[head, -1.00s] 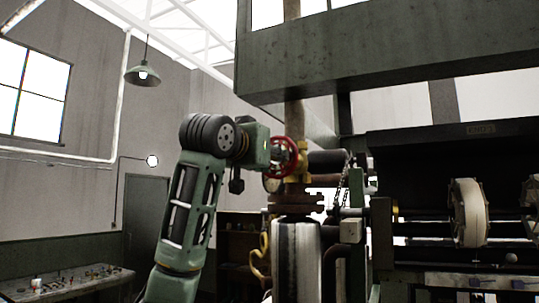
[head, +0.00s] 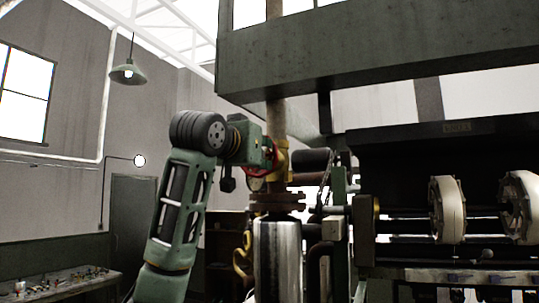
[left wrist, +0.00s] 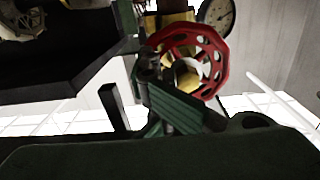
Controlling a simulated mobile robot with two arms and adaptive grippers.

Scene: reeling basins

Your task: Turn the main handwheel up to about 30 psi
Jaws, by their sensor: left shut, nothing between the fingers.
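The red main handwheel (left wrist: 222,66) shows in the left wrist view, with holes in its rim and a brass hub. In the head view only a red sliver of the handwheel (head: 256,171) shows behind my gripper. A round pale-faced gauge (left wrist: 217,14) sits beyond the wheel; its reading is too small to tell. My left gripper (head: 268,152) is shut and empty, right at the wheel. In the left wrist view my left gripper's fingers (left wrist: 152,68) overlap the wheel's left side; I cannot tell whether they touch it. My right gripper is not in view.
A vertical pipe (head: 276,112) rises from the brass valve, above a metal cylinder (head: 279,262). A heavy overhead beam (head: 380,58) crosses above. The reeling machine with pale reels (head: 447,208) stands at right. A cluttered bench (head: 65,287) is at lower left.

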